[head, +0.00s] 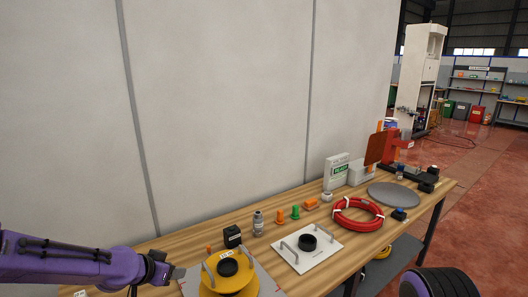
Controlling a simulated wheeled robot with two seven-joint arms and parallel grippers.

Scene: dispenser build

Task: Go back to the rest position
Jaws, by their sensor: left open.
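My left arm comes in from the left, low over the front left of the workbench (440,201). My left gripper (176,272) is open, with nothing seen between its fingers. It is just left of a yellow round part with a black centre and grey handles (240,283), close to it in the picture; I cannot tell whether they touch. My right gripper is not in view; a dark ribbed part with purple at the bottom right looks like my right arm.
A white plate with handles and a black ring (298,262) lies mid-bench. A black block (232,237), grey bottle (258,223), red hose coil (358,214), grey disc (393,194) and red-orange fixture (378,148) stand further along. A pale wall rises behind; red floor is clear at right.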

